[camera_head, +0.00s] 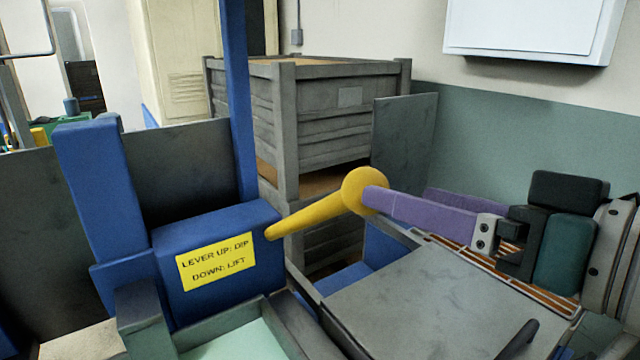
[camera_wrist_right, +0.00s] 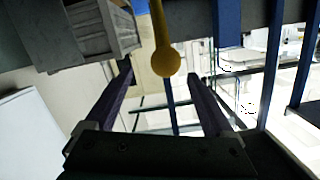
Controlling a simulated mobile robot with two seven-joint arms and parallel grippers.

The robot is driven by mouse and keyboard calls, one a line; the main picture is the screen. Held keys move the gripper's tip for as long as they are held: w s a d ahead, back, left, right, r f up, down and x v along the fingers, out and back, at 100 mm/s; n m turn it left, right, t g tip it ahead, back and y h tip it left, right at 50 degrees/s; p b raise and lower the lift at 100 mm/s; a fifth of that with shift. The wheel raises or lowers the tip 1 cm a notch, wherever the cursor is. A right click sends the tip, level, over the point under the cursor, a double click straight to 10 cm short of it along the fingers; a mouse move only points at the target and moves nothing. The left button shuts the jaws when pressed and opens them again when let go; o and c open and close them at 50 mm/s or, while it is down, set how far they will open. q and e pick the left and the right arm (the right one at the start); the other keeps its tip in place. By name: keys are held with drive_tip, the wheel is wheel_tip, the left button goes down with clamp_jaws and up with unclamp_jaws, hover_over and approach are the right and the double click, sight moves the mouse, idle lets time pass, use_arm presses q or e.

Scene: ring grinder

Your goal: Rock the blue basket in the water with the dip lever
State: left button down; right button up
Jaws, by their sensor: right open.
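The dip lever (camera_head: 312,214) is a yellow rod with a ball knob (camera_head: 363,188), angled up and to the right from a blue housing (camera_head: 218,225). The housing's yellow label reads "LEVER UP: DIP, DOWN: LIFT". My right gripper (camera_head: 388,198) is open, its purple fingers pointing left at the knob. In the right wrist view the knob (camera_wrist_right: 166,62) appears in the gap between the two fingertips (camera_wrist_right: 160,75), with space on both sides. A pale green surface, perhaps water (camera_head: 240,343), shows in a tank at the bottom. I cannot make out the blue basket. My left gripper is out of view.
A blue post (camera_head: 238,100) rises behind the housing. Grey slatted crates (camera_head: 325,120) are stacked behind the lever. A grey flat panel (camera_head: 430,300) lies below my right gripper. A white wall box (camera_head: 530,28) hangs at the upper right.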

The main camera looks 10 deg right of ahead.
sight(346, 179)
drive_tip(key=shift+t, duration=0.9)
drive_tip(key=x, duration=0.6)
drive_tip(key=a+f+p+x, duration=0.1)
drive_tip(key=x, duration=0.2)
drive_tip(key=shift+a, duration=0.1)
drive_tip(key=shift+f, duration=0.1)
drive_tip(key=shift+c, duration=0.3)
clamp_jaws()
